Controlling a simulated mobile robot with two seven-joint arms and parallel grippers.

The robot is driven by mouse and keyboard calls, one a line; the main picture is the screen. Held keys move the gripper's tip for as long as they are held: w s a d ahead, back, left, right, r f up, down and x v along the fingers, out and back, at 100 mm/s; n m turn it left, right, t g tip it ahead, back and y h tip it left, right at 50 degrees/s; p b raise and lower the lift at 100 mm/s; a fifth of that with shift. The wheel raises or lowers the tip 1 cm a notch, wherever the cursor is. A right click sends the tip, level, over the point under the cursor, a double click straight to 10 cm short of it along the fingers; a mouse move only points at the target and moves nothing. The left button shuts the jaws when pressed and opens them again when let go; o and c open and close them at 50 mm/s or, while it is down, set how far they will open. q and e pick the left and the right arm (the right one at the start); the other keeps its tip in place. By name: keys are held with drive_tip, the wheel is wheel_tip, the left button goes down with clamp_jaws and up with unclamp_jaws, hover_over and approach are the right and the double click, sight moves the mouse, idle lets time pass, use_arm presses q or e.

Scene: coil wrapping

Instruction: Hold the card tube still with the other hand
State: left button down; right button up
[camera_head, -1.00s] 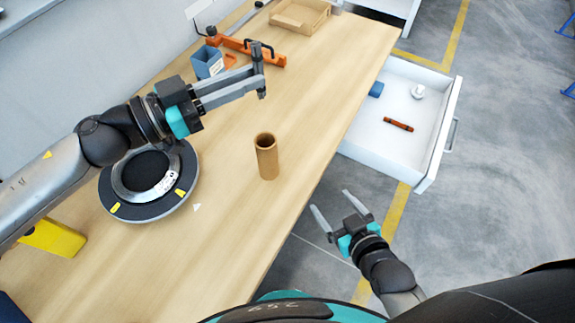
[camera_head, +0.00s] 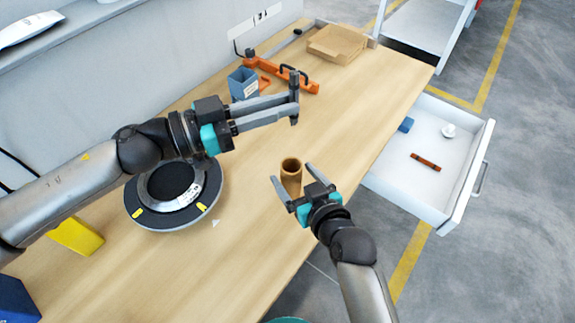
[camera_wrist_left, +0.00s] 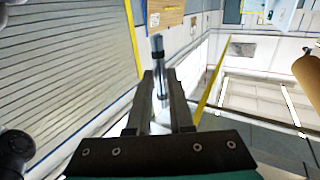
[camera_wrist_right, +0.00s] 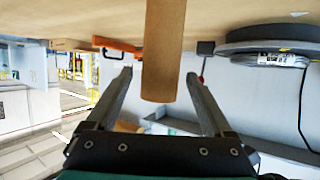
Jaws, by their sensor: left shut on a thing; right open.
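The brown card tube (camera_head: 290,166) stands upright on the wooden table, its open end up. My right gripper (camera_head: 292,178) is open close to the tube on its near side, with a fingertip to either side of it in the picture. In the right wrist view the tube (camera_wrist_right: 163,50) shows upside down between the open fingers, with a gap on both sides; I see no contact. My left gripper (camera_head: 294,104) is shut on a slim dark grey rod-like thing (camera_wrist_left: 158,62), held above the table beyond the tube. The tube also shows at the left wrist view's right edge (camera_wrist_left: 308,75).
A round black device with a grey ring (camera_head: 135,205) lies left of the tube. A blue holder (camera_head: 243,84), an orange bar (camera_head: 300,86) and a cardboard tray (camera_head: 338,44) are at the back. An open white drawer (camera_head: 460,190) juts out at right. A yellow block (camera_head: 75,237) sits at left.

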sight(287, 168)
drive_tip(key=shift+x, duration=2.5)
drive_tip(key=shift+f, duration=0.1)
drive_tip(key=shift+c, duration=0.3)
clamp_jaws()
use_arm(q)
wheel_tip(287, 168, down, 10)
drive_tip(key=shift+a, duration=0.1)
